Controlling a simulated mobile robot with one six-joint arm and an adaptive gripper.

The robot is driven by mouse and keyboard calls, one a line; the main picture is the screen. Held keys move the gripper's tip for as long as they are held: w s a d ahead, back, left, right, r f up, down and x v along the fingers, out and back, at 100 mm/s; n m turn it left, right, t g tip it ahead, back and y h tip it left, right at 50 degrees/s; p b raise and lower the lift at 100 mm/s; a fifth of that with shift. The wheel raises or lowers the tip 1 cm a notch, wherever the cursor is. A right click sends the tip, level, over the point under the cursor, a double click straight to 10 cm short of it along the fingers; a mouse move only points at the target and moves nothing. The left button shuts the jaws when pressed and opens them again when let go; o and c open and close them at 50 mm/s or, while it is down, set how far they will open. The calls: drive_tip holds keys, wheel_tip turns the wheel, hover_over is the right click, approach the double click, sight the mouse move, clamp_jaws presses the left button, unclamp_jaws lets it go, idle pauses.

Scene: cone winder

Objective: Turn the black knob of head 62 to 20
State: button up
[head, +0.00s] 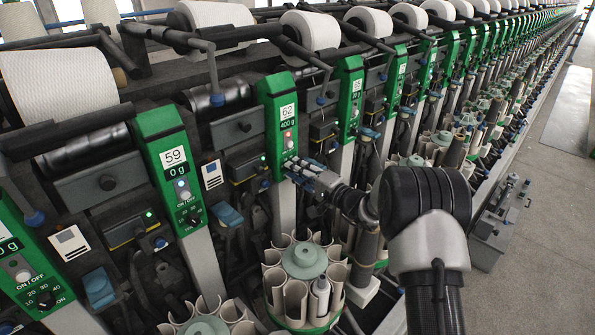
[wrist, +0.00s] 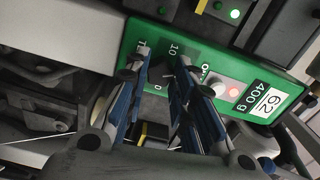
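Head 62 is a green panel (head: 285,122) in the head view, with a white "62" label, a "400 g" display and a lit red button. In the wrist view the panel (wrist: 208,64) lies tilted, with the red button (wrist: 232,92) right of my fingers. My gripper (wrist: 163,62) has its two blue-and-black fingers apart at the dial end of the panel. The black knob (wrist: 161,75) shows only as a dark patch between the fingers. Its pointer and most of its scale are hidden; a "10" shows. I cannot tell whether a finger touches it. In the head view my gripper (head: 299,171) covers the dial.
The head 59 panel (head: 174,175), reading 0 g, stands to the left with its own black knob (head: 194,220). A round holder of tubes (head: 304,262) sits below my gripper. More green panels run back to the right. The aisle floor (head: 550,190) at right is mostly clear.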

drive_tip(key=shift+o, duration=0.6)
drive_tip(key=shift+s+d+f, duration=0.2)
drive_tip(key=shift+d+f, duration=0.1)
drive_tip(key=shift+d, duration=0.15)
drive_tip(key=shift+s+d+f, duration=0.45)
drive_tip(key=shift+s+d, duration=0.3)
drive_tip(key=shift+d, duration=0.05)
drive_tip(key=v, duration=0.3)
drive_tip(key=r+v, duration=0.1)
drive_tip(key=v, duration=0.4)
drive_tip(key=shift+s+d+r, duration=0.15)
drive_tip(key=shift+s+r, duration=0.1)
drive_tip(key=shift+s, duration=0.15)
drive_tip(key=shift+d+r, duration=0.1)
